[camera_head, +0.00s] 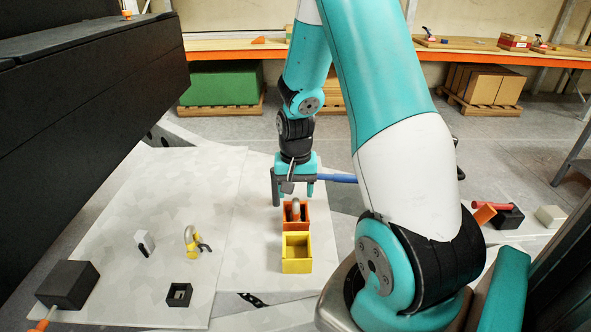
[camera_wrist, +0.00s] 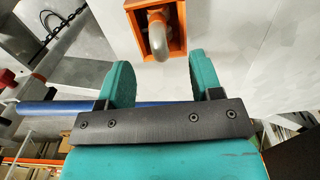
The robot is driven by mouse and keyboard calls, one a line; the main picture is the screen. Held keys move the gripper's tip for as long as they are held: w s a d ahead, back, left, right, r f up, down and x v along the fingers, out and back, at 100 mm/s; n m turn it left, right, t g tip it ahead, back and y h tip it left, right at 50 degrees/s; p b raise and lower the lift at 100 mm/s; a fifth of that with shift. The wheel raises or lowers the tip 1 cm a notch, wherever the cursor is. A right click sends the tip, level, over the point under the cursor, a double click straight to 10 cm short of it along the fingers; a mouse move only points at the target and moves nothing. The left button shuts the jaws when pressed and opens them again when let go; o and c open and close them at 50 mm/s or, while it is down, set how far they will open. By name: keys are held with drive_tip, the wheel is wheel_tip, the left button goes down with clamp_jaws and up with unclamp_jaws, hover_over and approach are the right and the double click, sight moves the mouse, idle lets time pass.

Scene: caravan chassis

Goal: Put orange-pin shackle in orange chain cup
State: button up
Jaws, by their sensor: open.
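The orange chain cup (camera_head: 289,224) stands on the pale board below my gripper, behind a yellow cup. A grey shackle (camera_head: 296,208) sits in its opening with the rounded bow sticking up; its pin is hard to make out. In the wrist view the orange cup (camera_wrist: 181,27) is at the top centre, with the shackle (camera_wrist: 158,34) reaching over its near rim. My gripper (camera_head: 295,190) is just above the cup. In the wrist view its two teal fingers (camera_wrist: 160,64) are apart, with nothing between them, and the shackle lies just beyond the tips.
The yellow cup (camera_head: 297,262) is directly in front of the orange one. A yellow-pin shackle (camera_head: 191,244), a small black cup (camera_head: 179,294) and a black block (camera_head: 68,284) are to the left. A blue bar (camera_head: 338,178) lies beside my gripper. Open board surrounds the cups' left side.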

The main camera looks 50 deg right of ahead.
wheel_tip(320, 180, up, 8)
drive_tip(key=r, duration=0.1)
drive_tip(key=a+r+n+t+y, duration=0.1)
drive_tip(key=a+r+n, duration=0.15)
drive_tip(key=a, duration=0.45)
drive_tip(key=a+r+n, duration=0.2)
drive_tip(key=a+n, duration=0.1)
drive_tip(key=a, duration=0.3)
drive_tip(key=s+a+r+n+y, duration=0.1)
drive_tip(key=s+a+r+n, duration=0.2)
drive_tip(key=s+a+n, duration=0.2)
drive_tip(key=s+a+r+n+g+y, duration=0.1)
drive_tip(key=s+a+r+n+y, duration=0.1)
drive_tip(key=s+a+n, duration=0.4)
drive_tip(key=s+a+r, duration=0.1)
drive_tip(key=s+a, duration=0.2)
drive_tip(key=a, duration=0.3)
drive_tip(key=shift+a+r, duration=0.15)
drive_tip(key=shift+a, duration=0.25)
